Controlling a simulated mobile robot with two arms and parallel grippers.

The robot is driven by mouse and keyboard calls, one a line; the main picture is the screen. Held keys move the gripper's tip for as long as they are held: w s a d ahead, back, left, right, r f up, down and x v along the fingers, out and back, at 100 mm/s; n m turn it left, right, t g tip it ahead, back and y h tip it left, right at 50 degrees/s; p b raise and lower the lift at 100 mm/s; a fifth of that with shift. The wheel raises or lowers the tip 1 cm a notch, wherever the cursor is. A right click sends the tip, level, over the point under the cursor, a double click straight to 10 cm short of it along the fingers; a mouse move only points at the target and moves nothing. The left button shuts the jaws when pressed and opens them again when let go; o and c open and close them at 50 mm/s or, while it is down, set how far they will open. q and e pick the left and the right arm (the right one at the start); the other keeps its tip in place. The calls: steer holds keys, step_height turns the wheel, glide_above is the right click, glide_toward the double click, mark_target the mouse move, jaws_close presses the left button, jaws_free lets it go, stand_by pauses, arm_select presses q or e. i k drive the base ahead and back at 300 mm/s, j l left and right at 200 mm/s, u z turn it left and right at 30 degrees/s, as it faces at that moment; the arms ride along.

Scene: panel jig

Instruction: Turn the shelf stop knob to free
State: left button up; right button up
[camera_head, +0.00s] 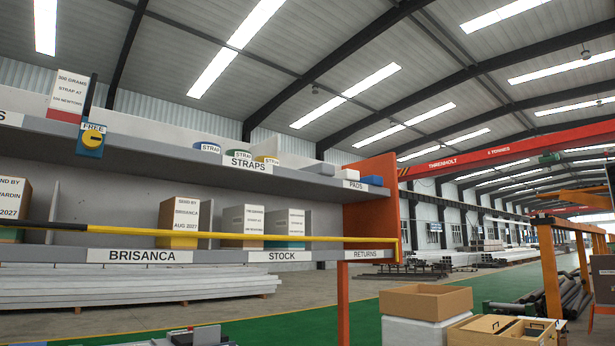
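The shelf stop knob (91,141) is on the front edge of the upper shelf at the left. It looks like a yellow round face on a blue plate, with a small dark mark on it. A white label reading FREE (94,127) sits just above it. A dark slim bar (89,93) rises above the label, leaning slightly right; I cannot tell whether it joins the knob. The knob's exact setting is too small to read. Neither of my grippers is in view, and nothing touches the knob.
A yellow rail (300,239) with a black left section crosses the lower shelf (220,256), ahead of several boxes. The upper shelf (180,153) holds straps and pads. An orange end panel (371,210) closes the right side. A cardboard box (426,301) and wooden boxes stand lower right.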

mark_target(91, 140)
steer(key=u, duration=1.25)
